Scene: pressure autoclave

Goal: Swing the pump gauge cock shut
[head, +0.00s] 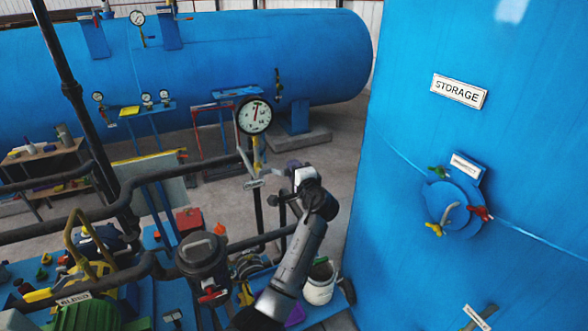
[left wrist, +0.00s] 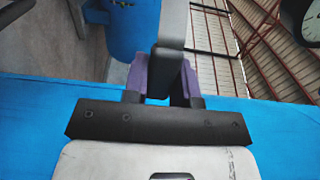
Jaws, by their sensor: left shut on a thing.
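The pump gauge (head: 254,116) is a round white dial with a red needle, on an upright pipe. A yellow piece (head: 257,150) of the cock shows on the pipe just below it. My left gripper (head: 293,166) is just right of this pipe, below the dial. In the head view the gripper largely hides that hold. Part of a dial (left wrist: 310,22) shows at the wrist view's top right. My right gripper is not in view.
A large blue storage tank (head: 420,130) stands close on the right. Dark pipes (head: 120,218) run across the left and below the gauge. A white bucket (head: 320,283) stands near the tank's foot. A long blue vessel (head: 200,70) lies behind, with open floor before it.

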